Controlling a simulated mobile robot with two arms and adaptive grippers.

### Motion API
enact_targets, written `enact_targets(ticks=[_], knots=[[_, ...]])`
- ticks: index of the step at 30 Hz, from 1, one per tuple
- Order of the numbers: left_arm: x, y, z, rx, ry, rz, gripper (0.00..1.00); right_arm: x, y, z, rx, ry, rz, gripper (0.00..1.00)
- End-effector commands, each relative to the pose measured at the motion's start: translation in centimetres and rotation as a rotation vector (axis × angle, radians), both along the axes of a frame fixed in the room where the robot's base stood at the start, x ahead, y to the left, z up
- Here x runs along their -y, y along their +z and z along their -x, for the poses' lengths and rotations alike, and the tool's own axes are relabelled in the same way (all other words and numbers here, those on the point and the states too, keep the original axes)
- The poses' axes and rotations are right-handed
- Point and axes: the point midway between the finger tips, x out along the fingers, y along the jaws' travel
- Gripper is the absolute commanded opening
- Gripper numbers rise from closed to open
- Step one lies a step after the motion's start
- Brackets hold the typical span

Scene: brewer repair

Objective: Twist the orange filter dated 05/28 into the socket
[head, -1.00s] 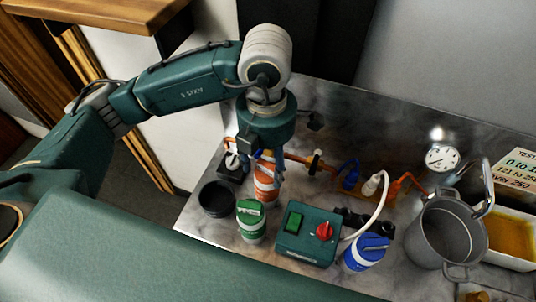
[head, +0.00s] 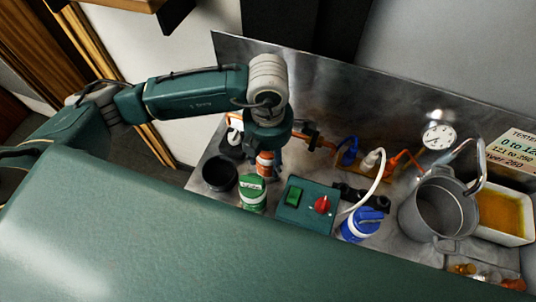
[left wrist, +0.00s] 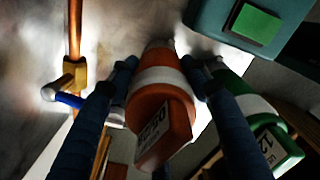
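The orange filter (head: 265,160), with a white band, stands on the metal counter behind the green filter. In the left wrist view the orange filter (left wrist: 160,105) lies between my two fingers, its label tilted and its date hard to read. My left gripper (head: 266,158) points down over the orange filter, one finger on each side. In the left wrist view the fingertips of my left gripper (left wrist: 160,66) are close beside the filter; I cannot tell whether they press on it. I cannot clearly make out the socket. My right gripper is not in view.
A green filter (head: 253,196) stands close in front, beside a black cup (head: 220,173). A green control box (head: 306,203) with a red knob is to the right, then a blue filter (head: 362,224) and a grey pot (head: 440,210). A copper pipe (head: 322,142) runs behind.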

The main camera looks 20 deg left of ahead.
Motion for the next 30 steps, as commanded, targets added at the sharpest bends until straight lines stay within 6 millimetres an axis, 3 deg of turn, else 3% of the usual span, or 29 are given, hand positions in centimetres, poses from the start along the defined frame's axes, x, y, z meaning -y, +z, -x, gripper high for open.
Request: enact_targets(ticks=[1, 4, 5, 9, 30], knots=[[0.0, 0.0, 0.0, -0.001, 0.000, -0.001, 0.31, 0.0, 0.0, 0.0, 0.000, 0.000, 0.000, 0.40], [0.0, 0.0, 0.0, -0.001, 0.000, -0.001, 0.11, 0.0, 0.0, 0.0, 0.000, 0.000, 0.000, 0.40], [0.0, 0.0, 0.0, -0.001, 0.000, -0.001, 0.45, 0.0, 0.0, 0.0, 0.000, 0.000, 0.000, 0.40], [0.0, 0.0, 0.0, -0.001, 0.000, 0.001, 0.21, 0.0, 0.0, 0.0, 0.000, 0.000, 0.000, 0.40], [0.0, 3.0, -0.1, 0.002, 0.000, 0.001, 0.21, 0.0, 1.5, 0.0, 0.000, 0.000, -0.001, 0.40]])
